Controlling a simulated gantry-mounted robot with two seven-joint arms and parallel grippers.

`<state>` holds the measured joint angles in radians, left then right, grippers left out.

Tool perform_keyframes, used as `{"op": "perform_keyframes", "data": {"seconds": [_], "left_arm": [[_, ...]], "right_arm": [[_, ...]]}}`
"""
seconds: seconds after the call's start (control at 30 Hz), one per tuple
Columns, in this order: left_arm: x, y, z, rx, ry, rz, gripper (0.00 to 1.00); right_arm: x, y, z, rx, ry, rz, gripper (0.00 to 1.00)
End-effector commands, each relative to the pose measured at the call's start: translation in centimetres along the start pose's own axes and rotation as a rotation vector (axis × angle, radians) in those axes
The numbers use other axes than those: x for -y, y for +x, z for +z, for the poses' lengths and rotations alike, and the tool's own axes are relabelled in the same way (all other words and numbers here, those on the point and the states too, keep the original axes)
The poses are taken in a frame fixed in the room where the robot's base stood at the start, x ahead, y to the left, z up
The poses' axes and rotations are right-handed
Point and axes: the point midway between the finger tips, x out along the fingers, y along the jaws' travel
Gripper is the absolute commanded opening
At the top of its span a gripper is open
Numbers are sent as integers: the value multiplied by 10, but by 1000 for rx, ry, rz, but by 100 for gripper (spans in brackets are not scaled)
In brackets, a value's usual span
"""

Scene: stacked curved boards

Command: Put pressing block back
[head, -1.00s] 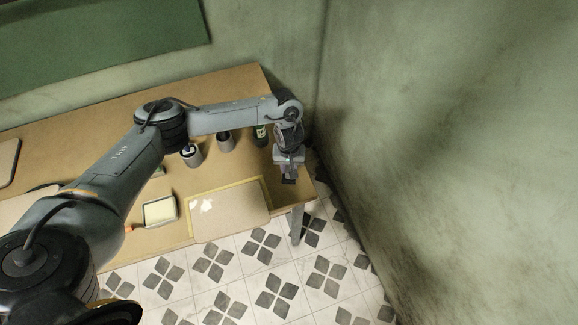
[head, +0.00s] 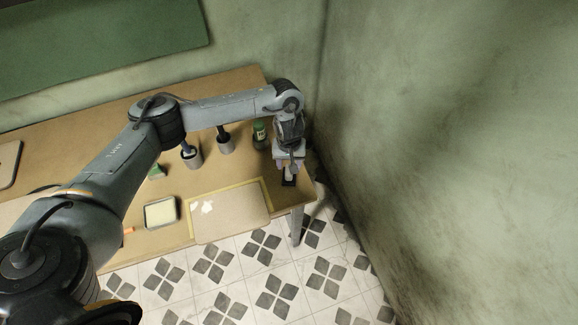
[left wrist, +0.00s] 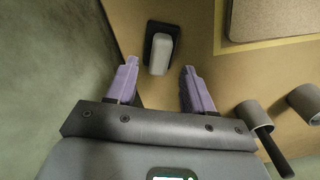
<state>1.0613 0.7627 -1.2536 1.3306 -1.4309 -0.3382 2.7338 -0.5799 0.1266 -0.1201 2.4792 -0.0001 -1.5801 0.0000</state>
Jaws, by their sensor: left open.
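The pressing block (left wrist: 159,55) is a pale grey rounded block on a dark base (left wrist: 150,33), as seen in the left wrist view. In the head view the block (head: 290,172) and its dark base lie at the right end of the table, just below my left gripper (head: 290,163). In the left wrist view the two purple fingers of my left gripper (left wrist: 156,84) are spread apart. The block lies ahead of the gap between them, and nothing is held. My right gripper is not in view.
A curved board (head: 230,214) lies inside a yellow outline at the table's (head: 88,128) front edge. Two grey cups (head: 192,158) (head: 225,144) and a green bottle (head: 260,135) stand behind it. A tray with a pale pad (head: 160,212) lies left of the board. A wall rises at the right.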

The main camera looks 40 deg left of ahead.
Motion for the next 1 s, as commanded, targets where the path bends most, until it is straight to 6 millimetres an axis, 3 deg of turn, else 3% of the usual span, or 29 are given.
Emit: {"op": "perform_keyframes", "data": {"seconds": [0.13,0.3,0.5,0.67,0.77,0.87,1.0], "left_arm": [[-1,-36,-1,-4,2,1,52],[0,-61,-1,-2,1,0,52],[0,-77,0,-1,1,-1,52],[-9,-73,9,-1,48,16,52],[-31,-59,29,-8,165,64,52],[-68,-40,67,-29,352,158,52],[-133,-26,143,-110,650,357,52]], "right_arm": [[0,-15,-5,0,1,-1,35],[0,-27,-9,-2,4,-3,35],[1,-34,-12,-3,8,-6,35],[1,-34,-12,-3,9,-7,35],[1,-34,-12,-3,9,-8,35],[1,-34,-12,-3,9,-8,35],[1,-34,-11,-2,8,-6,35]]}}
